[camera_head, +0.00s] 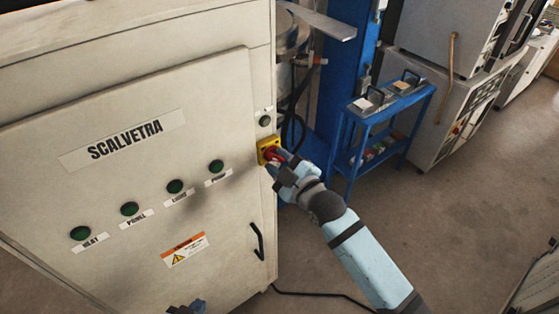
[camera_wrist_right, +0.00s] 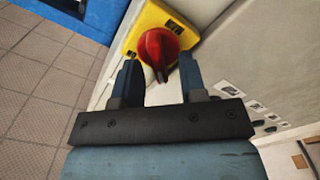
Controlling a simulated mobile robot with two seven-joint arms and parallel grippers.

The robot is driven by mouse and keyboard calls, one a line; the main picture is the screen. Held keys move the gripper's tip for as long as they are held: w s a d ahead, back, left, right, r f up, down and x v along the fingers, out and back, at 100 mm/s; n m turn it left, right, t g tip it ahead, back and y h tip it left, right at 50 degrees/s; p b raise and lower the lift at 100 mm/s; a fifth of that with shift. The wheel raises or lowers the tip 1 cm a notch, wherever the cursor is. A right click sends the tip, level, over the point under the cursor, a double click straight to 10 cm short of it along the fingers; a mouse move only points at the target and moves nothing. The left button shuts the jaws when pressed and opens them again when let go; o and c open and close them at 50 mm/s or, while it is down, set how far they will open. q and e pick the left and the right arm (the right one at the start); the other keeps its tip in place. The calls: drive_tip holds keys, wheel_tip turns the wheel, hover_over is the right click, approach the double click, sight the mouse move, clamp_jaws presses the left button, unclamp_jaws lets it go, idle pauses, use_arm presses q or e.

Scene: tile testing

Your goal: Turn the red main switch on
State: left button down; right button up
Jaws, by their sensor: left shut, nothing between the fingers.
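The red main switch (camera_head: 271,154) is a rotary knob on a yellow plate (camera_head: 263,144) at the right edge of the beige SCALVETRA cabinet's front. In the right wrist view the red knob (camera_wrist_right: 158,46) stands on its yellow plate (camera_wrist_right: 148,17). My right gripper (camera_head: 277,164) is at the switch and partly covers it. In the wrist view its two fingers (camera_wrist_right: 158,70) are apart, one on each side of the knob; I cannot tell whether they touch it. My left gripper (camera_head: 187,306) shows only slightly at the bottom edge, shut and away from the switch.
Several green buttons (camera_head: 175,186) with labels run across the cabinet panel (camera_head: 95,205). A black handle (camera_head: 257,241) sits below the switch. A blue cart (camera_head: 391,112) stands behind on the right. Open floor (camera_head: 460,215) lies to the right, with a black cable (camera_head: 320,294) near the cabinet.

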clamp_jaws()
